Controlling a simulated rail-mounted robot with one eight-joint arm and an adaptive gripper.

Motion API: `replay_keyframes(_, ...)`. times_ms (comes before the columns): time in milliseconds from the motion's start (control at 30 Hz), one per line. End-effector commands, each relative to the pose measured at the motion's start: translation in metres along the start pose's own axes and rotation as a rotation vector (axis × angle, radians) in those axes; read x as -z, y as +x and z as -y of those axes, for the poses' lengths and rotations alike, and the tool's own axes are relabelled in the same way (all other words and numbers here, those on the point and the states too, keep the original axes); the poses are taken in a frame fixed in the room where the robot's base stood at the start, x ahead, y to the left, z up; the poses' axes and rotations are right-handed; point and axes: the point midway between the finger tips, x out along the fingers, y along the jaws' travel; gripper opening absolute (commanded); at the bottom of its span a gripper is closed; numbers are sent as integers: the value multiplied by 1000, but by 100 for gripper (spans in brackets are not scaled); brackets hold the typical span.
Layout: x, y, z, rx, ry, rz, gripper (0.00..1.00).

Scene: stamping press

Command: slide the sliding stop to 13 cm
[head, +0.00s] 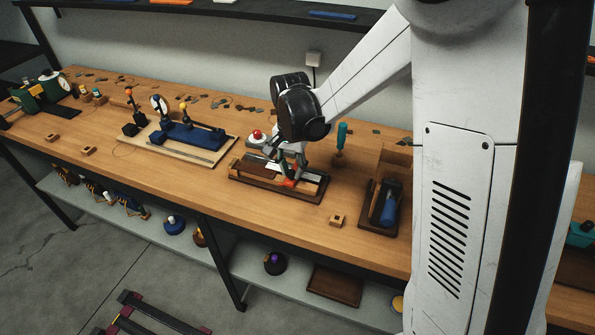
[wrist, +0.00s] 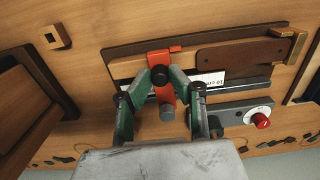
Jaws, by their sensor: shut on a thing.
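The sliding stop (wrist: 160,60) is a red-orange block on a wooden fixture with a dark base (wrist: 120,50). In the wrist view it stands left of a dark brown bar and a white scale label (wrist: 212,79), whose small print I cannot read fully. In the head view the stop (head: 291,183) shows near the fixture's right part, partly hidden by my gripper (head: 288,172). In the wrist view my gripper (wrist: 162,76) is shut on the stop, with green-and-black fingers on either side of it. The stop's exact position on the scale cannot be read.
A grey block with a red knob (wrist: 262,121) stands close to the fixture. A blue press-like fixture (head: 190,135) stands to the left. A wooden box with a blue cylinder (head: 389,205) stands to the right. A small wooden block (head: 338,220) lies in front.

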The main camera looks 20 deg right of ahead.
Motion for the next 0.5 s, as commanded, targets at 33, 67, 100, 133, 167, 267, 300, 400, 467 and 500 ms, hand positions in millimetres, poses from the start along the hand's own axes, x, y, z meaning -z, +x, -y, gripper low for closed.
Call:
replay_keyframes(33, 1, 0, 4, 0, 0, -1, 0)
replay_keyframes(67, 1, 0, 6, 0, 0, -1, 0)
replay_keyframes(100, 1, 0, 8, 0, 0, -1, 0)
replay_keyframes(133, 0, 0, 10, 0, 0, -1, 0)
replay_keyframes(167, 0, 0, 12, 0, -1, -1, 0)
replay_keyframes(267, 0, 0, 18, 0, -1, -1, 0)
replay_keyframes(300, 0, 0, 20, 0, -1, -1, 0)
replay_keyframes(400, 0, 0, 26, 0, -1, -1, 0)
replay_keyframes(467, 0, 0, 29, 0, 0, -1, 0)
replay_keyframes(500, 0, -1, 31, 0, 0, -1, 0)
